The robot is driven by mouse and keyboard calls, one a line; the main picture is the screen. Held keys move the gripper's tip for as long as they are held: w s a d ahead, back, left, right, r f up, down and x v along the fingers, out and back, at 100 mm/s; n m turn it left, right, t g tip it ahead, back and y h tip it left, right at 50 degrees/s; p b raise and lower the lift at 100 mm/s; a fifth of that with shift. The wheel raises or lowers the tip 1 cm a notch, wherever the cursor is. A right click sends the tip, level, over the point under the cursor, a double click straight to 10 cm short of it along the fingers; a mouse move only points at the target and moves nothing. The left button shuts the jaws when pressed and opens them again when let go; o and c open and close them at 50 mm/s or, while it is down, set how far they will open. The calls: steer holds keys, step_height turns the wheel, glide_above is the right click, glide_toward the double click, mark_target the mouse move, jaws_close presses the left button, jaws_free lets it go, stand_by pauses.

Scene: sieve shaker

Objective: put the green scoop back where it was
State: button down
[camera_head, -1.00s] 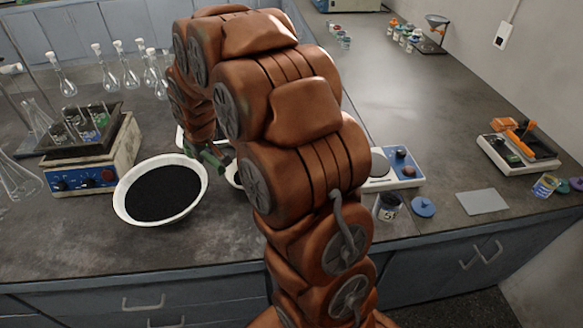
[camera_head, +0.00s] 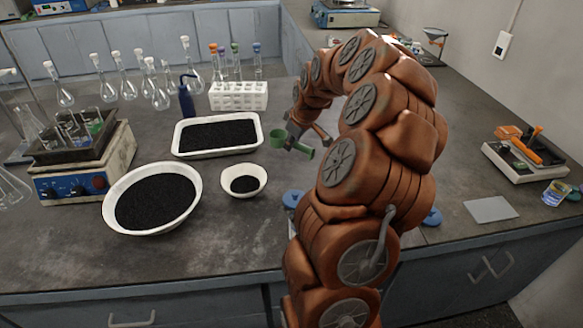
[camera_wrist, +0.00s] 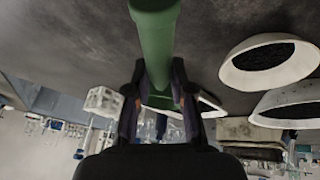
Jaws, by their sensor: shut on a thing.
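The green scoop (camera_head: 303,150) is held above the bench, right of the white tray and small bowl. Its cup end (camera_head: 277,139) points left in the head view. I cannot tell whether anything is in it. My gripper (camera_head: 292,140) is shut on the scoop.
A large white bowl (camera_head: 108,210), small white bowl (camera_head: 245,193) and white tray (camera_head: 178,150) hold black grains. A white tube rack (camera_head: 238,97) stands behind. At right are a holder with orange and green items (camera_head: 525,160) and a grey plate (camera_head: 491,209). My arm hides part of the bench.

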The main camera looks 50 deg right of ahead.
mark_target(289, 169)
steer(key=shift+f+p, duration=0.85)
steer(key=shift+f, duration=3.4)
steer(key=shift+f, duration=0.2)
steer(key=c, duration=1)
jaws_free()
steer(key=shift+r, duration=0.15)
